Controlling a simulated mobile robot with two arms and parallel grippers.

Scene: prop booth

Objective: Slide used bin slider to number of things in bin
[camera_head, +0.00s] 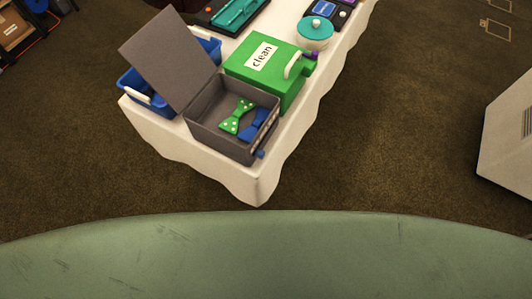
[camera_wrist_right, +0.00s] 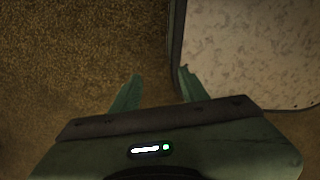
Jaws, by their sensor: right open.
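A grey bin (camera_head: 208,137) with its lid (camera_head: 168,58) raised stands at the near end of the white-clothed table. Inside lie a green bow tie (camera_head: 236,116) with white dots and a blue bow tie (camera_head: 256,124). On the bin's right side is a pale marked strip (camera_head: 268,134), with a blue slider knob (camera_head: 260,154) at its near end. I cannot read the marks or any "used" label. My right gripper (camera_wrist_right: 158,88) is open and empty in the right wrist view, above the brown carpet. Neither gripper shows in the head view.
A green bin (camera_head: 285,82) labelled "clean" stands behind the grey bin, with a purple knob (camera_head: 315,55) on its right. A blue basket (camera_head: 135,90) is at the left. The table (camera_head: 262,185) has carpet around it. A pale speckled surface (camera_wrist_right: 250,50) lies right of my right gripper.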

